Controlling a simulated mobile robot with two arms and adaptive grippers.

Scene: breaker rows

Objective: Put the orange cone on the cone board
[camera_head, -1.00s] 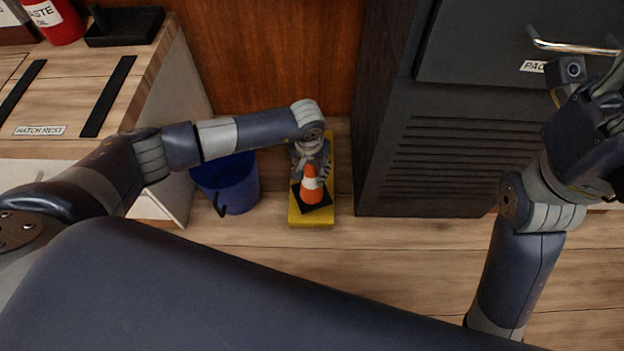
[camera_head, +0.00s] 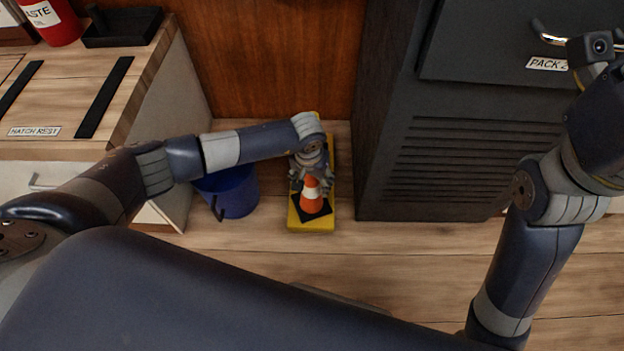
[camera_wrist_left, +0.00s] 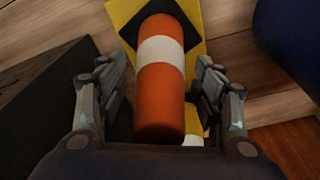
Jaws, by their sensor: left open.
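The orange cone (camera_head: 311,199) with a white band and a dark square base stands upright on the yellow cone board (camera_head: 325,222), towards its near end. My left gripper (camera_head: 313,178) is open at the cone's upper part. In the left wrist view the cone (camera_wrist_left: 161,95) lies between the two spread fingers (camera_wrist_left: 161,90), with gaps on both sides. The cone board (camera_wrist_left: 204,20) shows beyond it. The far part of the board is partly hidden by my left arm. My right arm is at the right, but its fingers do not show clearly.
A blue bucket (camera_head: 236,196) stands on the floor left of the board. A dark cabinet (camera_head: 450,180) with vents is close on the right. A wooden counter (camera_head: 70,110) is at the left. The floor in front of the board is clear.

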